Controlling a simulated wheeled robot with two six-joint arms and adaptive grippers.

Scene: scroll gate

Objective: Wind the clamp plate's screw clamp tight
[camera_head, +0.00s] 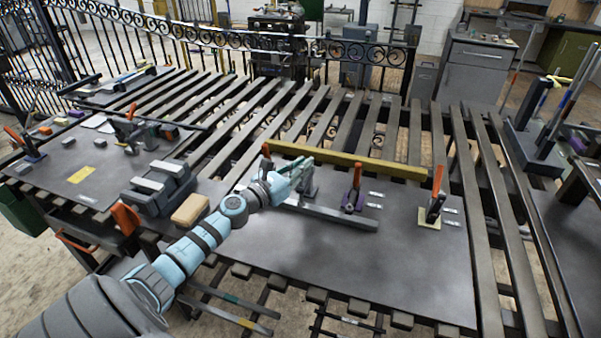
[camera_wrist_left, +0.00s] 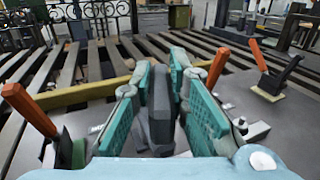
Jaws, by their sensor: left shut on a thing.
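My left gripper (camera_head: 297,177) reaches over the dark clamp plate (camera_head: 400,260) at its back left. In the left wrist view its green-padded fingers (camera_wrist_left: 160,100) are shut around a dark grey upright part (camera_wrist_left: 160,118). This may be part of the screw clamp, but its screw and handle cannot be made out. A grey bar (camera_head: 335,216) lies on the plate just in front of the gripper. Another, on a cream base (camera_head: 430,220), stands farther right. My right gripper is not in view.
A yellow bar (camera_head: 375,168) runs behind the gripper. An orange handle (camera_head: 266,150) stands close to its left, also in the left wrist view (camera_wrist_left: 30,110). A tan block (camera_head: 190,210) and grey blocks (camera_head: 165,180) sit left. The plate's front right is clear.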

